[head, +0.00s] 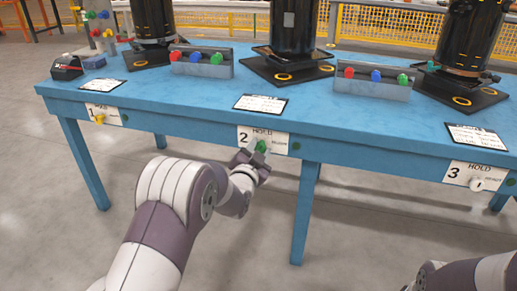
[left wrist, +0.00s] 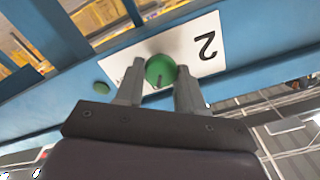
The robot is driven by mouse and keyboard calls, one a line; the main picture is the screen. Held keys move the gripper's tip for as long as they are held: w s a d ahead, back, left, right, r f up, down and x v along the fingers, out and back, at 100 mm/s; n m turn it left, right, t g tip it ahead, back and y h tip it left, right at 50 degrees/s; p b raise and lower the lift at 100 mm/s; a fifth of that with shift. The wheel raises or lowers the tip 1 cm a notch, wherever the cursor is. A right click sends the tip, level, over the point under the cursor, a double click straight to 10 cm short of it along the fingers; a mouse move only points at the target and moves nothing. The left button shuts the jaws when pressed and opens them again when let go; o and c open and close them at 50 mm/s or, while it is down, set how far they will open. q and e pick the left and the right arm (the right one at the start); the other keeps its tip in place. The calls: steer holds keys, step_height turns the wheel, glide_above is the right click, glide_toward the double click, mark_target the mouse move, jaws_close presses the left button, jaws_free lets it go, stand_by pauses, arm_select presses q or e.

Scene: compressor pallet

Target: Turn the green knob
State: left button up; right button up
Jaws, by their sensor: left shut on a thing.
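The green knob (head: 262,146) sits on the white plate marked 2 and HOLD (head: 279,139), on the front edge of the blue table. My left gripper (head: 254,160) is at this knob, its fingers on either side of it. In the left wrist view the green knob (left wrist: 160,70) shows between the two fingertips of the left gripper (left wrist: 155,85), and the plate with the 2 (left wrist: 207,50) is behind it. The gripper is shut on the knob. Part of the right arm shows at the lower right of the head view; its gripper is out of frame.
The blue table (head: 200,103) carries black cylinders on bases (head: 292,30) and grey trays with coloured knobs (head: 203,68). A yellow knob (head: 99,119) is on plate 1 and a white knob (head: 477,185) on plate 3. The floor in front is clear.

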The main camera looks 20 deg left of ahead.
arm_select(q)
steer(key=m, duration=0.5)
steer(key=shift+f+m+p, duration=0.1)
steer(key=shift+m+p, duration=0.2)
steer(key=shift+p, duration=0.1)
steer(key=m, duration=0.5)
steer(key=shift+f+m+p, duration=0.15)
steer(key=shift+m+p, duration=0.15)
steer(key=shift+p, duration=0.05)
steer(key=o, duration=1)
steer(key=s+p, duration=0.5)
steer(key=s, duration=0.7)
steer(key=shift+s+a, duration=0.15)
steer(key=shift+s, duration=0.25)
